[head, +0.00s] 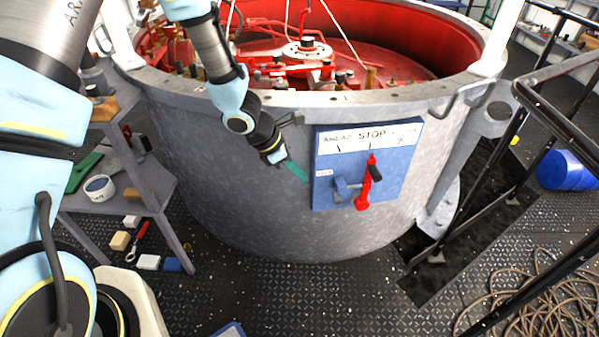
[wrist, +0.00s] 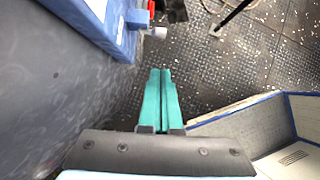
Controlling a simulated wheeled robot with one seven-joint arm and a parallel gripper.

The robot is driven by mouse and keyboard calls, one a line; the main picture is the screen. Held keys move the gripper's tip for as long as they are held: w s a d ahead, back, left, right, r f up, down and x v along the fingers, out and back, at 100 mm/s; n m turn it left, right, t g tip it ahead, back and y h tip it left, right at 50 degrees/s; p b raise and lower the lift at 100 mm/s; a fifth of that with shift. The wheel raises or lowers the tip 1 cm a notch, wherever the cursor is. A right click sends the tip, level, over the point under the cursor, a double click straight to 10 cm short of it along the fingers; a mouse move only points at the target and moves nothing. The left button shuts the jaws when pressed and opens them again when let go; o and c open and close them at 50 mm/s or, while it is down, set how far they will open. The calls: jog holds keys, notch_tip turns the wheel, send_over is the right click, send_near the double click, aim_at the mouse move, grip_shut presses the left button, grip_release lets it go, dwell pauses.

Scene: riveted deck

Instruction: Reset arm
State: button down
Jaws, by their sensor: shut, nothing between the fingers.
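My arm reaches from the left across the head view, and my gripper (head: 296,171) is just left of a blue panel (head: 334,191) on the grey drum. The gripper's teal fingers are together and empty; they also show in the wrist view (wrist: 161,72), pointing over the deck. The panel has a white label reading "STOP" and a red lever (head: 362,186) with a dark grip, standing roughly upright. A smaller blue-grey handle (head: 343,188) sits to the lever's left. In the wrist view the panel's edge (wrist: 103,22) is at the upper left.
The large grey drum (head: 245,200) with a red interior fills the middle. A grey shelf (head: 140,185) with small items stands at left. Black railings, an open pit and coiled rope (head: 540,295) are at right, with a blue barrel (head: 567,170). Patterned deck lies in front.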

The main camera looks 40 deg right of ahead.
dwell(0.5)
jog(key=w+a+r+m+t+y+p, duration=0.1)
jog(key=w+a+r+m, duration=0.25)
jog(key=a+r, duration=0.35)
jog(key=w+a+r+m+t+p, duration=0.1)
jog(key=w+a+r+m, duration=0.3)
jog(key=a, duration=0.4)
jog(key=a+r+m+t+y, duration=0.1)
jog(key=a+r, duration=0.4)
jog(key=a, duration=0.8)
jog(key=a+r+m+t+y+p, duration=0.1)
jog(key=a+r+m+y, duration=0.2)
jog(key=a, duration=1)
notch_tip(320, 180, up, 3)
jog(key=m, duration=0.2)
jog(key=shift+a+m+p, duration=0.3)
jog(key=shift+m, duration=0.05)
